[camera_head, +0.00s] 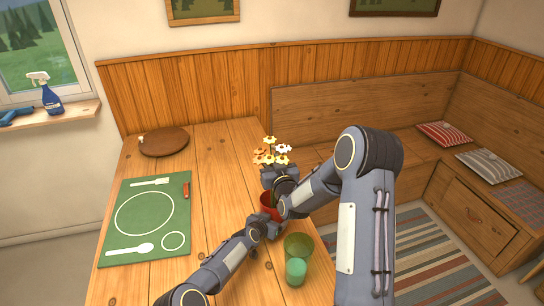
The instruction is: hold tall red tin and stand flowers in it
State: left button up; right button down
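The tall red tin (267,206) stands near the right edge of the wooden table, partly hidden by both arms. My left gripper (264,219) is at the tin's near side and appears closed around it. The bunch of white, yellow and orange flowers (270,154) is upright directly above the tin. My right gripper (276,176) is shut on the flowers just below the blooms. The lower stems are mostly hidden, so I cannot tell how far they reach into the tin.
The table's middle is clear.

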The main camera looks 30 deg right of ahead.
jog(key=shift+f, duration=1.6)
pick_arm(q)
jog(key=shift+r, duration=0.1)
pick_arm(e)
jog(key=shift+f, duration=0.1)
jog(key=c, duration=1.1)
grip_release()
jog(key=shift+d, duration=0.1)
jog(key=shift+v, duration=3.95)
pick_arm(q)
jog(key=o, duration=0.6)
jog(key=shift+o, duration=0.2)
